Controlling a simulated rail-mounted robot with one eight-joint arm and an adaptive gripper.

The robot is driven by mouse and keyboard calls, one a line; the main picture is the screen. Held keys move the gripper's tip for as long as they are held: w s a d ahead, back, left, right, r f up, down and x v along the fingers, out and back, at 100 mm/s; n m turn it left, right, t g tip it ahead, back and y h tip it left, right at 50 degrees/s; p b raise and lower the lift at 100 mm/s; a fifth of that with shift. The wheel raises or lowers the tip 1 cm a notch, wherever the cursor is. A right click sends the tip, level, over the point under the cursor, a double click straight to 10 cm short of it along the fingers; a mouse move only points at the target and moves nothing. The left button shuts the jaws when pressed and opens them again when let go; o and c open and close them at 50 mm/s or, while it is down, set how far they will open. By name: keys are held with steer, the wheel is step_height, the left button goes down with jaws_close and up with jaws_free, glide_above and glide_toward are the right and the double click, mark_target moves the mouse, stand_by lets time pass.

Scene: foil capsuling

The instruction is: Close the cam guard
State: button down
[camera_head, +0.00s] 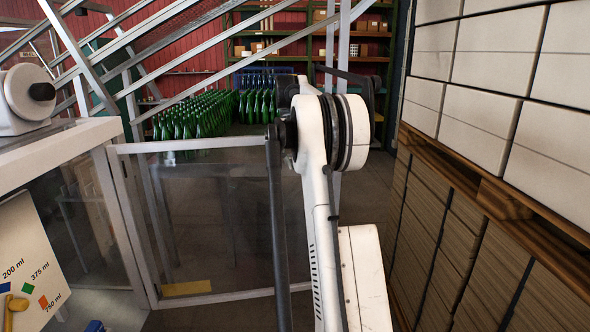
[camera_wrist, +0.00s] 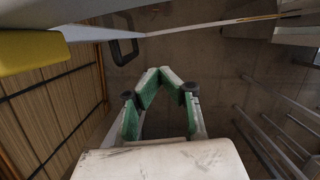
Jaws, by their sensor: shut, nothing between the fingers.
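A clear panel in a pale metal frame (camera_head: 215,218), which looks like the cam guard, stands beside the white-topped machine in the head view. A yellow label (camera_head: 186,287) is at its lower edge. Whether the panel is fully closed I cannot tell. In the wrist view, a pale panel edge (camera_wrist: 185,29) crosses the top, with a black loop handle (camera_wrist: 123,52) beside it. My gripper (camera_wrist: 160,72) is shut and empty, its green-padded fingers meeting at the tips, below and right of the handle in the picture. In the head view my arm hides the gripper.
Stacked white cartons (camera_head: 485,55) on wooden pallets (camera_head: 505,200) stand close on the right. Many green bottles (camera_head: 215,112) stand behind the panel. The white machine top (camera_head: 55,148) is on the left. A yellow piece (camera_wrist: 30,52) fills the wrist view's upper left. Brown floor shows ahead.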

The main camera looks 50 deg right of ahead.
steer(key=s+a, duration=0.2)
steer(key=s, duration=0.1)
steer(key=shift+s+a+f+p, duration=0.1)
steer(key=shift+a+f+p, duration=0.1)
steer(key=shift+a+p, duration=0.2)
steer(key=shift+a, duration=0.1)
